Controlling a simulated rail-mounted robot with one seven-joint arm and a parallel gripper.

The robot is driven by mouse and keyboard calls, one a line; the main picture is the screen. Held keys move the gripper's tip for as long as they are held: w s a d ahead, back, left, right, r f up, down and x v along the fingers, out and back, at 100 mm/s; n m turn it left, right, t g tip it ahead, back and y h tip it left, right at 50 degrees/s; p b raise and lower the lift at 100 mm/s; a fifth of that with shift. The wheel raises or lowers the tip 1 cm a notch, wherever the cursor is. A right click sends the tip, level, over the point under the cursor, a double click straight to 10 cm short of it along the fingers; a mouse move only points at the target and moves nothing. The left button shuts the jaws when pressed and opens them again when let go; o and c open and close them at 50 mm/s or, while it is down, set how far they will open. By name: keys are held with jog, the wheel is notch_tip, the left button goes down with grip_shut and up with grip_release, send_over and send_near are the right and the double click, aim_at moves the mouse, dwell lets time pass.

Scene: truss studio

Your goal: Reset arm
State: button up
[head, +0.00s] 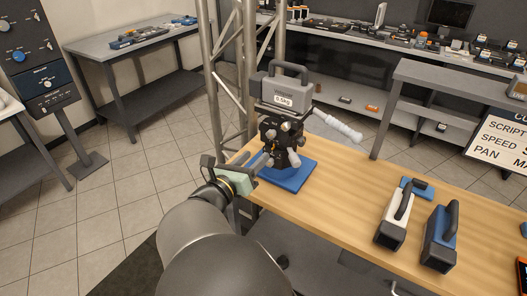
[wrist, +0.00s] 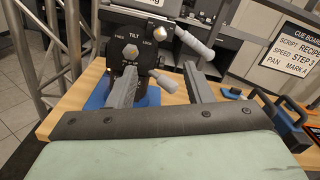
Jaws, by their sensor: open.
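My gripper (head: 216,166) is at the near left edge of the wooden table, in front of a black camera head (head: 283,137) that stands on a blue base plate (head: 292,178). In the wrist view my gripper's two fingers (wrist: 158,84) stand apart with nothing between them. The camera head shows beyond them in the wrist view (wrist: 131,50), with TILT lettering, a knob and light-coloured handles. I cannot tell how close the fingertips are to it. A grey weight block (head: 283,92) marked 0.5kg sits on top of the head.
The wooden table (head: 340,205) carries a white-and-black handled block (head: 392,228) and a blue handled block (head: 440,240) at right. A metal truss (head: 233,70) rises behind my gripper. A cue board (head: 497,140) stands at far right. The table's middle is clear.

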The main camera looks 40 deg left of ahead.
jog(key=shift+s+d, duration=0.15)
jog(key=shift+s, duration=0.6)
